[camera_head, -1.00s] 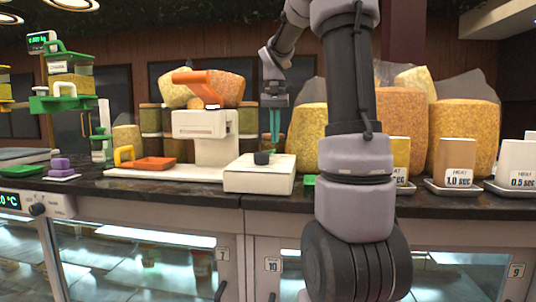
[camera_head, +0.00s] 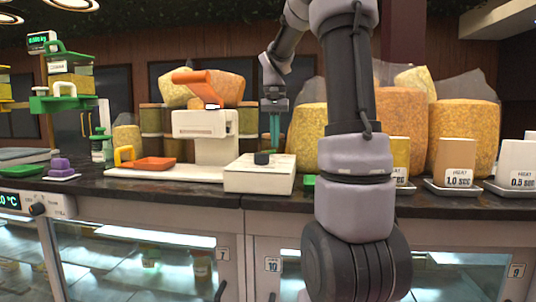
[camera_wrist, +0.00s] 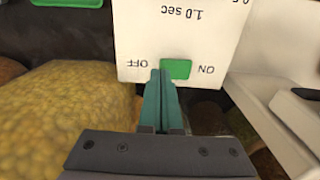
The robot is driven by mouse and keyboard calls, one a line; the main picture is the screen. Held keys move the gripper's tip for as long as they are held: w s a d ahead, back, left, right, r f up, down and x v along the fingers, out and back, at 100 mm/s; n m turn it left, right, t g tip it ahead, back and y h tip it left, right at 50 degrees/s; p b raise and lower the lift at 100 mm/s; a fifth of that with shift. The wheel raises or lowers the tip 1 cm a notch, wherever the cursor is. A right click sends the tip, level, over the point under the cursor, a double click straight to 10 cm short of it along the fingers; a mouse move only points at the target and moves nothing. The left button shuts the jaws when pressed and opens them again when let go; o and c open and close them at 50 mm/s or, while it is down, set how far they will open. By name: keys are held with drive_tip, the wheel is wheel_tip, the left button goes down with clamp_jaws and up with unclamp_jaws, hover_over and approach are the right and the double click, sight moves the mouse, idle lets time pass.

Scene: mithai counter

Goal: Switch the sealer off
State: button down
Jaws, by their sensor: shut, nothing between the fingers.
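The sealer's white control box (camera_head: 258,179) sits on the dark counter, with a dark knob (camera_head: 261,158) on top. Beside it stands a white sealer body (camera_head: 199,124) with an orange lever (camera_head: 199,86). In the wrist view, the box's top (camera_wrist: 210,30) shows upside down. Its green rocker switch (camera_wrist: 177,69) lies between OFF on the left and ON on the right; which side is pressed I cannot tell. My gripper (camera_head: 274,148) is shut and empty, pointing down behind the box. Its teal fingertips (camera_wrist: 160,73) appear at the switch's OFF-side edge; contact is unclear.
Large bags of yellow snacks (camera_head: 308,130) stand right behind my gripper. An orange tray (camera_head: 154,163) lies left of the box. Timer cards such as the 1.0 sec one (camera_head: 459,178) stand at the right. A green object (camera_head: 309,181) lies right of the box.

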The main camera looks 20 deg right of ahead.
drive_tip(key=shift+f, duration=0.55)
drive_tip(key=shift+r, duration=3.55)
